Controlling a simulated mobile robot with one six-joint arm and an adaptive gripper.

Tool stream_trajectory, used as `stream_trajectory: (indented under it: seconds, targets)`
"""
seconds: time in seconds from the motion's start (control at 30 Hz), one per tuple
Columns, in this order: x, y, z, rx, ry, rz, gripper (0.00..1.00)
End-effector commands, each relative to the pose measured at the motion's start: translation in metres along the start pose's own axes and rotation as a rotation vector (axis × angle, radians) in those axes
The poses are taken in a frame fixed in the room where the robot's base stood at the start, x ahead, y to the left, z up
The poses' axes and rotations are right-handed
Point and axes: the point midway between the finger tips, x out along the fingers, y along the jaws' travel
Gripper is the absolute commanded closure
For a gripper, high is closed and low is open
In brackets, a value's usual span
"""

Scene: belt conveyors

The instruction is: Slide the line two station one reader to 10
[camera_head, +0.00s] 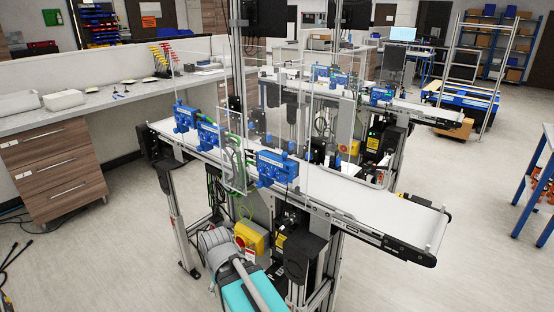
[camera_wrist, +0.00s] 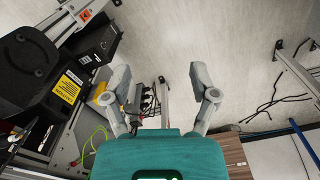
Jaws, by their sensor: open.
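Several blue readers sit along two belt conveyors in the head view. On the near conveyor (camera_head: 385,215), one blue reader (camera_head: 276,168) is near the middle, and two more, a left one (camera_head: 184,117) and another (camera_head: 210,135), are toward the left end. On the far conveyor (camera_head: 425,112), a blue reader (camera_head: 381,95) is at the right, with others (camera_head: 340,78) further left. Their labels and scales are too small to read, so I cannot tell which is line two station one. My gripper (camera_wrist: 160,82) is open and empty in the wrist view, above the floor beside conveyor hardware; no reader shows there.
Clear upright panels (camera_head: 311,150) stand along the near conveyor. A yellow switch box (camera_head: 249,237) and black housings sit below it, close to my arm. A counter with drawers (camera_head: 52,175) is at the left. A blue-framed table (camera_head: 535,190) is at the right. The floor at front right is clear.

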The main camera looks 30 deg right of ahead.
Motion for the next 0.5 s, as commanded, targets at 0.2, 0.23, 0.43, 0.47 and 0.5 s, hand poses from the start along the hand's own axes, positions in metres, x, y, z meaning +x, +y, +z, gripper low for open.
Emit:
stream_trajectory:
  seconds: [0.2, 0.23, 0.43, 0.47, 0.5]
  targets:
    - [0.0, 0.0, 0.0, -0.001, 0.0, 0.001, 0.35]
    - [0.0, 0.001, -0.001, -0.003, 0.0, 0.003, 0.35]
    - [-0.005, 0.011, -0.01, -0.061, -0.004, 0.062, 0.35]
    - [-0.007, 0.015, -0.012, -0.08, -0.006, 0.081, 0.35]
    - [-0.009, 0.02, -0.016, -0.108, -0.01, 0.11, 0.35]
